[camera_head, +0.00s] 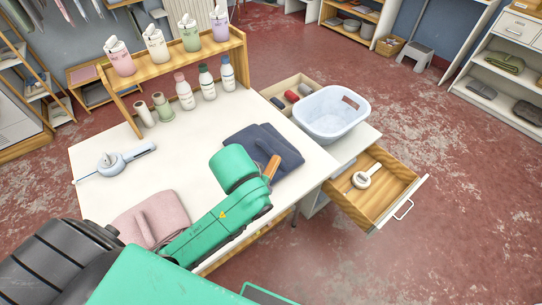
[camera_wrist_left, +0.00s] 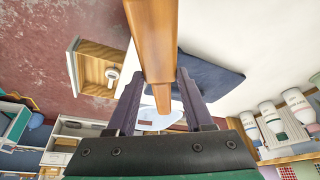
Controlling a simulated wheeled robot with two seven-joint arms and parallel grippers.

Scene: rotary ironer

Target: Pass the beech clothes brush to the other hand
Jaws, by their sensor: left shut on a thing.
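The beech clothes brush (camera_wrist_left: 153,45) is a long orange-brown wooden piece in the left wrist view. It runs from the top edge down between the two dark fingers of my left gripper (camera_wrist_left: 158,85), which is shut on it. In the head view only a short wooden end of the brush (camera_head: 271,168) shows beside the green wrist, above the dark blue folded cloth (camera_head: 254,141). The fingers are hidden there behind my arm. My right gripper is not in view.
The white table holds a pink folded cloth (camera_head: 153,220), a pale blue device (camera_head: 112,162), and bottles under a wooden rack (camera_head: 180,64). A white basket (camera_head: 331,113) stands to the right. Below it, an open drawer (camera_head: 403,187) holds a white round tool (camera_head: 363,179). The table middle is clear.

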